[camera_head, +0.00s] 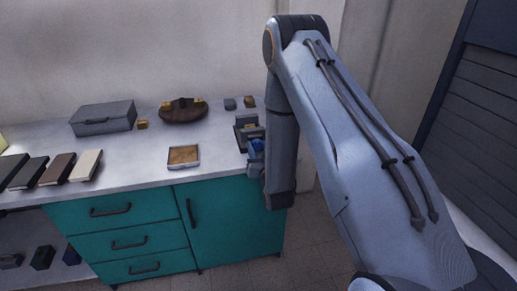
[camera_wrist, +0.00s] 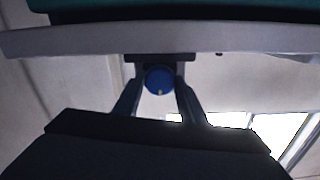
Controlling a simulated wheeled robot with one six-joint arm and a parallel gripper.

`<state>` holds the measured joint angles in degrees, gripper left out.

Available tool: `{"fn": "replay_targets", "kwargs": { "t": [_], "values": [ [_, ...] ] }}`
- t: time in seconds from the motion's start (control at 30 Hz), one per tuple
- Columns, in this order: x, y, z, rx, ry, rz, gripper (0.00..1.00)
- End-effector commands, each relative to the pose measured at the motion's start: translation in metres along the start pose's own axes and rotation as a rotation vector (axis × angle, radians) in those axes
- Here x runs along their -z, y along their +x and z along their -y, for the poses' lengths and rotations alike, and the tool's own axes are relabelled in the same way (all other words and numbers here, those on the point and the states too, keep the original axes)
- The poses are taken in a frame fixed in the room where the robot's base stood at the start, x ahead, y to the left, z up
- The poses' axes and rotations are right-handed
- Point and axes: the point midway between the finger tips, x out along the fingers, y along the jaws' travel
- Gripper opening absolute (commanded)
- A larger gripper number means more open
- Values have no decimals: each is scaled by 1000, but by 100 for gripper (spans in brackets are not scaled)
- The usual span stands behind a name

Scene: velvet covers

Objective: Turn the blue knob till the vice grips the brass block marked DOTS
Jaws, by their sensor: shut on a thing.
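The blue knob (camera_wrist: 159,80) is between the two fingers of my gripper (camera_wrist: 159,88) in the wrist view, and the fingers are closed on its sides. A small pale mark shows on its rim. In the head view the blue knob (camera_head: 257,146) sits on the front of the dark vice (camera_head: 242,133), near the counter's right end. A brass-coloured piece shows at the top of the vice; its marking and contact with the jaws are too small to make out. My arm hides the vice's right side.
The white counter (camera_head: 130,165) also holds a grey box (camera_head: 103,117), a brown bowl (camera_head: 184,110) with brass pieces, a small brass block (camera_head: 142,125), a shallow tray (camera_head: 183,157), two small blocks behind the vice, and several flat cases at left. Teal drawers (camera_head: 125,228) stand below.

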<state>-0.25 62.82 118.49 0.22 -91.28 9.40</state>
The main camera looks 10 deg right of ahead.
Motion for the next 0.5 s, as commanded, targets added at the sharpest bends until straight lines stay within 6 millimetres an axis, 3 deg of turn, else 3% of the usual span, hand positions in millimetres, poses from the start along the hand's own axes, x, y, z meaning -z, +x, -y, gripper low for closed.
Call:
{"fn": "replay_targets", "kwargs": {
  "t": [0.27, 0.5],
  "values": [
    [0, 0, 0, -3, 98, -2, 15],
    [0, 1, 0, -2, 290, -3, 15]
  ]
}}
